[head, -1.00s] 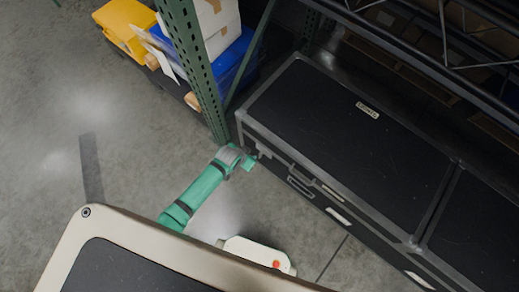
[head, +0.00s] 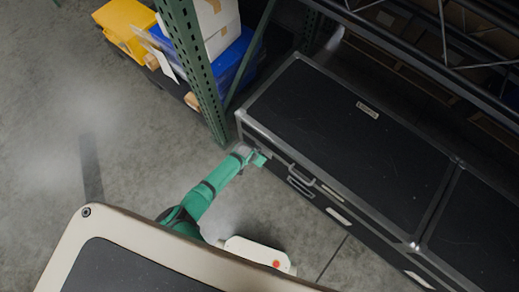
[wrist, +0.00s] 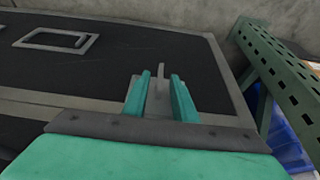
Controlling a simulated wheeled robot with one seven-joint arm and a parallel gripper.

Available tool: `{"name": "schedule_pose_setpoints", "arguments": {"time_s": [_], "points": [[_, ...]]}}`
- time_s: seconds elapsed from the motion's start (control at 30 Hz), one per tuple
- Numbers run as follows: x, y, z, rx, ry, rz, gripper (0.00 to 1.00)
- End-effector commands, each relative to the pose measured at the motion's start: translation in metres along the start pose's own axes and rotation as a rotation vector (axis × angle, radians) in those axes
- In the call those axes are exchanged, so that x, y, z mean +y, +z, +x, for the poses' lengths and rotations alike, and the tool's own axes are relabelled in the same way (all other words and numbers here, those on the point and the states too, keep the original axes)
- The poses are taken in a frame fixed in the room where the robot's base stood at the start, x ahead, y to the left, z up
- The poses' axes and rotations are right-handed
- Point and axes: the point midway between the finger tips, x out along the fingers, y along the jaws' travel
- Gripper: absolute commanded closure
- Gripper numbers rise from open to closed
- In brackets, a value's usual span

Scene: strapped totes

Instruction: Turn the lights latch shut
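A long black case (head: 350,130) with grey metal edging stands at the right in the head view. A small pale label (head: 367,110) on its lid is too small to read surely. My gripper (head: 262,158) is at the case's front side, near its left corner. In the wrist view my gripper (wrist: 161,98) has two green fingers apart. A thin grey latch tab (wrist: 160,80) stands upright between them, with gaps visible on both sides. The latch's base is hidden behind the gripper.
A recessed handle (wrist: 55,40) is on the case front, beside the latch. A green perforated rack post (head: 197,75) stands close to the case's left corner. Blue (head: 235,65) and yellow (head: 125,25) bins sit beyond the post. Open concrete floor lies at left.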

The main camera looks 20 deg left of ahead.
Motion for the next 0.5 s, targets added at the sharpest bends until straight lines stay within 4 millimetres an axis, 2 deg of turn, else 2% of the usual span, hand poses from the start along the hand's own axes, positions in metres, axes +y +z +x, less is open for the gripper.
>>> {"name": "schedule_pose_setpoints", "arguments": {"time_s": [0.17,0.47,0.5], "points": [[0.0007,-0.0002,0.0088,0.000,0.001,0.000,0.75],[0.0005,-0.0002,0.0101,0.001,0.000,0.000,0.75],[0.0005,-0.0001,0.0100,0.001,0.000,0.000,0.80]]}}
